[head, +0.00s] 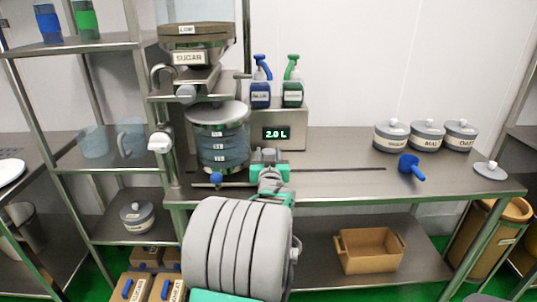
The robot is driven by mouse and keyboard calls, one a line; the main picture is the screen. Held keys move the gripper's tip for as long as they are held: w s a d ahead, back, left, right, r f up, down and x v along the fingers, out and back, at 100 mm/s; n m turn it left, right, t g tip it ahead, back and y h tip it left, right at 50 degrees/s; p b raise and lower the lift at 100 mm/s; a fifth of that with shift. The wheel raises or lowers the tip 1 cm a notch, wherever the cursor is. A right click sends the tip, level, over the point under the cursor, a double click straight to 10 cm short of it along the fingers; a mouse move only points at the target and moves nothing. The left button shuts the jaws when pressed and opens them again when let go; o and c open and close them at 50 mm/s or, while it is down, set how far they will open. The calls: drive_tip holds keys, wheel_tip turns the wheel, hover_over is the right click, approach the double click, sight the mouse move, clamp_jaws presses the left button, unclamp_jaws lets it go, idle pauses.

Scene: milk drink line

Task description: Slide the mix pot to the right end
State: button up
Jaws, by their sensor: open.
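The mix pot (222,145) is a clear, banded cylinder with level labels and a pale lid. It stands upright at the left end of the long slot (340,169) in the steel table, below the sugar hopper (190,60). A blue knob (215,178) sits low at its front. My gripper (268,156), grey and green, is just right of the pot's lower part and over the slot. It is open; its fingertips are small and partly hidden, and I cannot tell whether they touch the pot. The display (277,133) behind reads 2.0 L.
Blue and green pump bottles (261,90) (292,92) stand on the box behind. Several lidded jars (391,136), a blue scoop (410,167) and a loose lid (490,170) are at the right. The tabletop along the slot's right part is clear. A cardboard box (370,250) sits below.

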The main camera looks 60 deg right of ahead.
clamp_jaws()
idle(1.3)
